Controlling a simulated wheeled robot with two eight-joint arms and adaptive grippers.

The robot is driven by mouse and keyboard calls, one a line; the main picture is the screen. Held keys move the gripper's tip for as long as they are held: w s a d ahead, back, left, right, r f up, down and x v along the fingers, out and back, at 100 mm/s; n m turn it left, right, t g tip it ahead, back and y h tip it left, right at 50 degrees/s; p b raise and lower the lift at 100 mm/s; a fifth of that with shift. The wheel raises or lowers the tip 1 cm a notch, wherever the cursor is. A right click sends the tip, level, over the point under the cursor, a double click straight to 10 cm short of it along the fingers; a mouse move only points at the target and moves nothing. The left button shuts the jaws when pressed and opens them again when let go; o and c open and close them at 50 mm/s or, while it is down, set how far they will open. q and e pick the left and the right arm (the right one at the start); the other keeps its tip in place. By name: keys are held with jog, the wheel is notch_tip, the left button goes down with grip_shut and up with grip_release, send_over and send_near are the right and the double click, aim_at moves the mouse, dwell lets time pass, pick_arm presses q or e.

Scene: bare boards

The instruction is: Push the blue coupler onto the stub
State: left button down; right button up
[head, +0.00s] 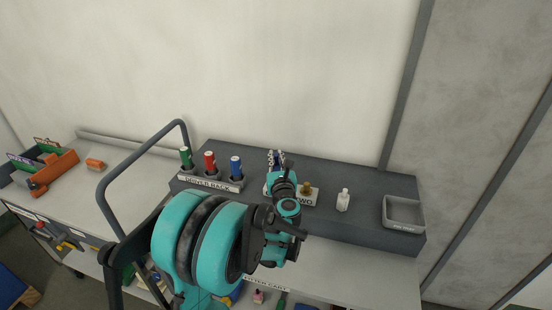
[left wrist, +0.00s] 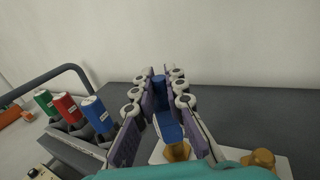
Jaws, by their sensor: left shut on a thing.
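My left gripper (head: 277,156) reaches over the dark raised bench top, and its fingers also show in the left wrist view (left wrist: 164,80). It is shut on the blue coupler (left wrist: 169,126), a blue piece between the two fingers. In the head view the gripper mostly hides the coupler. A brass stub (left wrist: 178,151) shows just below the coupler in the left wrist view; whether they touch I cannot tell. A second brass fitting (head: 305,188) stands to the right on a pale plate, also visible in the left wrist view (left wrist: 262,158). My right gripper is not in view.
A labelled driver rack (head: 208,183) holds green, red and blue drivers left of the gripper. A white bottle (head: 343,201) and a grey tray (head: 404,226) stand to the right. A grey rail (head: 143,155) rises at the left. The wall is close behind the bench.

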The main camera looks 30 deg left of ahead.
aim_at(276, 170)
pick_arm(q)
jog(key=shift+f+b, duration=2)
jog(key=shift+f, duration=0.1)
dwell(0.4)
jog(key=c, duration=1.5)
grip_release()
jog(key=v, duration=1.2)
